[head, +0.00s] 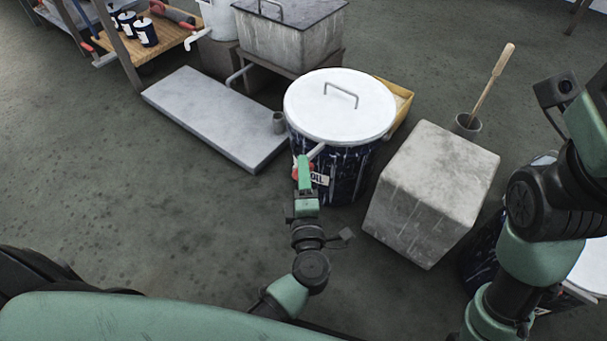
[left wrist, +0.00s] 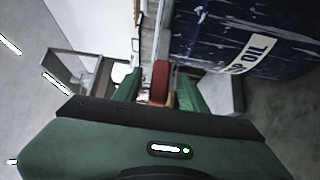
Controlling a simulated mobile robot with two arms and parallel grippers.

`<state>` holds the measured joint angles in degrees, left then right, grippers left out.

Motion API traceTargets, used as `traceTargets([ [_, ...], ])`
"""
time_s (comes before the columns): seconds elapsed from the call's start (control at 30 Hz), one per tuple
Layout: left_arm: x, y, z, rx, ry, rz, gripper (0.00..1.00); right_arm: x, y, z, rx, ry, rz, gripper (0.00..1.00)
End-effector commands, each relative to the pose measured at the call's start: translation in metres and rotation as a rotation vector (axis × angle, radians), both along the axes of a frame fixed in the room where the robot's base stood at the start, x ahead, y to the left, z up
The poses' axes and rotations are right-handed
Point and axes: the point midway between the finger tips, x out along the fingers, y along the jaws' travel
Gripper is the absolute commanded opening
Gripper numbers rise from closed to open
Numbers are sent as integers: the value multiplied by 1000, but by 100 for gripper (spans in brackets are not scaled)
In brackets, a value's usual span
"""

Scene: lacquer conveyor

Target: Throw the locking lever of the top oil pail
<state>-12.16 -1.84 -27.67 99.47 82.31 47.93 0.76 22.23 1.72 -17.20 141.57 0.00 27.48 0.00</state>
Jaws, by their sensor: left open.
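The oil pail (head: 355,165) is dark blue with a white lid (head: 330,105) and stands upright in the middle of the head view. Its side and "OIL" label also show in the left wrist view (left wrist: 250,50). A locking lever (head: 316,151) sticks out at its near left rim, with a red grip (left wrist: 160,83) in the left wrist view. My left gripper (head: 303,167) is at the lever, beside the pail's front. Its green fingers stand open on either side of the red grip; contact cannot be made out. My right arm enters at the right, its gripper out of frame.
A grey stone block (head: 430,190) stands right of the pail, with a pot holding a wooden-handled tool (head: 490,85) behind it. A pale slab (head: 210,115) lies to the left. A grey tank (head: 290,40) stands behind. The floor at front left is clear.

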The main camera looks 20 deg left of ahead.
Motion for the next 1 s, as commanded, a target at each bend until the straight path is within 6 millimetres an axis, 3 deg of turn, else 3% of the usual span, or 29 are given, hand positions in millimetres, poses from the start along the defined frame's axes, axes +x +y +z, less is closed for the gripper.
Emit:
traceTargets([
  [0.33,5,2,0,2,1,0,39,-1,0,1,-1,-4,-1,34],
  [0.47,5,2,0,2,1,0,3,-1,0,1,-1,-4,-1,34],
  [0.5,5,2,0,2,1,0,0,-1,0,1,-1,-4,-1,34],
  [1.0,4,2,0,1,0,-1,0,-1,0,1,-1,-4,0,34],
])
